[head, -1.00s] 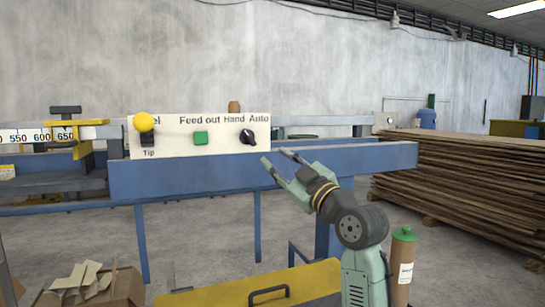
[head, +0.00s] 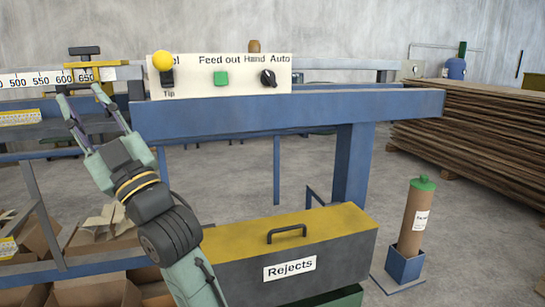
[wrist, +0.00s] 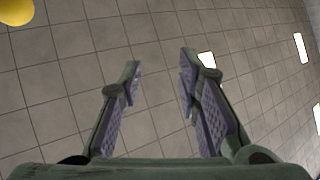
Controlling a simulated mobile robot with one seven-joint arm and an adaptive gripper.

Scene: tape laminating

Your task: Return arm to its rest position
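My gripper (head: 84,92) is at the left in the head view, in front of the blue machine frame and below the left end of the control panel. Its two fingers point up and stand apart. In the wrist view my gripper (wrist: 160,75) is open with nothing between the fingers; tiled ceiling shows beyond it. The white control panel (head: 218,62) carries a yellow knob (head: 163,62), a green button (head: 221,78) and a black Hand/Auto selector (head: 268,78). My gripper appears apart from these controls.
A grey Rejects box (head: 318,262) with a yellow lid stands at bottom centre. A brown cylinder (head: 416,220) with a green cap is right of it. Cardboard boxes (head: 100,290) lie at lower left. Stacked boards (head: 470,140) fill the right. Floor between is open.

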